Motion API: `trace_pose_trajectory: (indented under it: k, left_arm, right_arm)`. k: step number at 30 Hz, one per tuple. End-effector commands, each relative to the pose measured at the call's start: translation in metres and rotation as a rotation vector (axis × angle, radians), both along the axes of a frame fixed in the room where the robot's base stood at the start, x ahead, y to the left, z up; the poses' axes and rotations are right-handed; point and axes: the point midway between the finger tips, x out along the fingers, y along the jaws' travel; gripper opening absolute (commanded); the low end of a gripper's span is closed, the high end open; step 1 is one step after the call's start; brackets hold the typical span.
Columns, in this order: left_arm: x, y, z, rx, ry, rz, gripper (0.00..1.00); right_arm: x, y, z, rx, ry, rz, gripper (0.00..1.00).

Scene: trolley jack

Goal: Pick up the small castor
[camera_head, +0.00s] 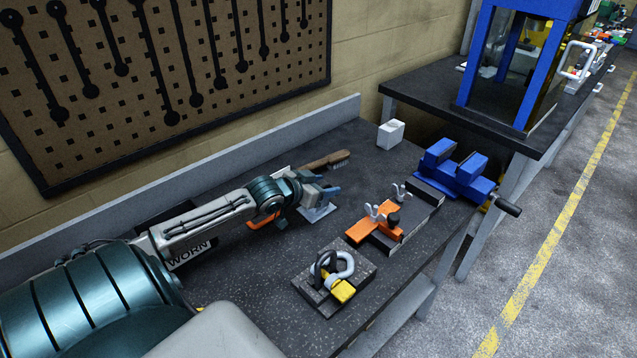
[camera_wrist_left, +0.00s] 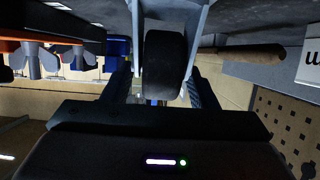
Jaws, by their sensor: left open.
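The small castor (camera_head: 316,213) sits on the dark workbench; its pale grey metal plate shows just below my left gripper (camera_head: 323,190). In the left wrist view its black wheel (camera_wrist_left: 164,66) stands in the middle, with grey fork arms on both sides. My left gripper's dark fingers (camera_wrist_left: 161,92) are open, one to each side of the wheel. I cannot tell whether they touch it. In the head view the gripper hides most of the wheel. My right gripper is not in view.
A wooden-handled brush (camera_head: 325,161) lies just behind the gripper. An orange fixture with wing nuts (camera_head: 372,222), a blue vise (camera_head: 462,175), a white block (camera_head: 390,134) and a dark plate with a shackle (camera_head: 314,292) stand around. The bench front between gripper and shackle is clear.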

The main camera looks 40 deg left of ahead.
Motion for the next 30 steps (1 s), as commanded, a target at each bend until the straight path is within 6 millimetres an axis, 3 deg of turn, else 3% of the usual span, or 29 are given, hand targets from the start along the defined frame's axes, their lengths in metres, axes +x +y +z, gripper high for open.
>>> trace_pose_trajectory:
  k: [4, 5, 12, 23, 30]
  left_arm:
    - [0.0, 0.0, 0.0, 0.0, 0.0, 0.0, 0.53]
    - [0.0, 0.0, 0.0, 0.0, 0.0, 0.0, 0.49]
    - [0.0, 0.0, 0.0, 0.0, 0.0, 0.0, 0.02]
    - [0.0, 0.0, 0.003, 0.002, -0.002, -0.001, 0.0]
    - [0.0, 0.0, 0.027, 0.005, -0.003, -0.003, 0.0]
  right_arm:
    - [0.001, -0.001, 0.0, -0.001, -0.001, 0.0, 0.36]
    - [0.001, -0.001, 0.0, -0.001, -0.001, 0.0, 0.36]
    - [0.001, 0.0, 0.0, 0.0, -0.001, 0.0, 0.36]
    - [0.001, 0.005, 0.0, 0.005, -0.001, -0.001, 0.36]
    - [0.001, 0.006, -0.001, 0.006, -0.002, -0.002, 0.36]
